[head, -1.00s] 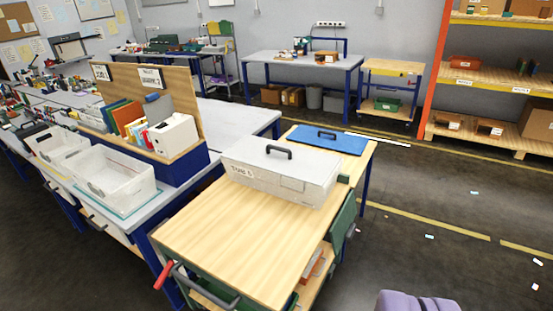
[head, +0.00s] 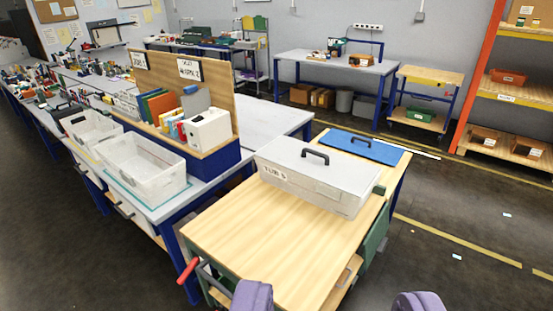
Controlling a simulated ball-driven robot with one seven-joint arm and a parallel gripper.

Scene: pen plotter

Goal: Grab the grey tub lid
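The grey tub (head: 320,192) stands on the far part of a wooden-topped trolley. Its pale grey lid (head: 340,173) lies on top and carries a dark arched handle (head: 316,154). A label shows on the tub's front side. My gripper (head: 334,298) shows as two purple fingers at the bottom edge, set wide apart with nothing between them. It is open, in front of the tub and apart from the lid. The lower parts of the fingers are cut off by the frame.
A blue lid (head: 378,151) with a dark handle lies just behind the tub. The near trolley top (head: 265,235) is bare. A red-gripped handle (head: 188,270) sticks out at its near left. A bench with white bins (head: 140,170) stands left; the floor at right is mostly clear.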

